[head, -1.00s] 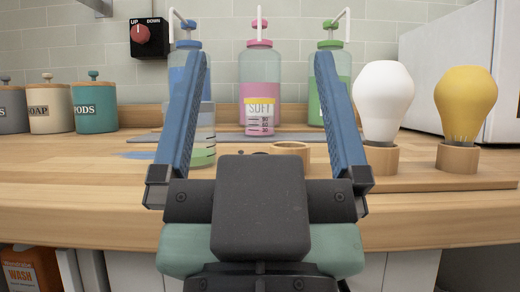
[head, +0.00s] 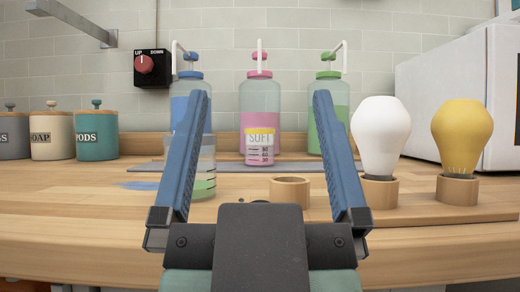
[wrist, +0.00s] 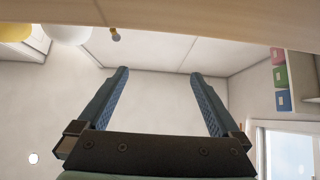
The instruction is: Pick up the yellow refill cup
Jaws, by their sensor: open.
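A yellow, bulb-shaped thing (head: 461,128) stands upright in a wooden ring holder (head: 457,191) at the right of the counter. It is the only mostly yellow thing here; I cannot tell for sure that it is a cup. Part of a yellow thing also shows at the upper left of the wrist view (wrist: 13,32). A clear cup (head: 259,147) with pink contents and a yellow band stands at the middle back. My gripper (head: 261,94) is open and empty, pointing forward over the counter, well left of the yellow bulb shape. Its spread fingers show in the wrist view (wrist: 160,73).
A white bulb shape (head: 380,135) in its own ring stands between my gripper and the yellow one. An empty wooden ring (head: 290,190) lies ahead. A clear cup (head: 203,170) with green contents is partly behind the left finger. Blue, pink (head: 259,105) and green bottles stand behind.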

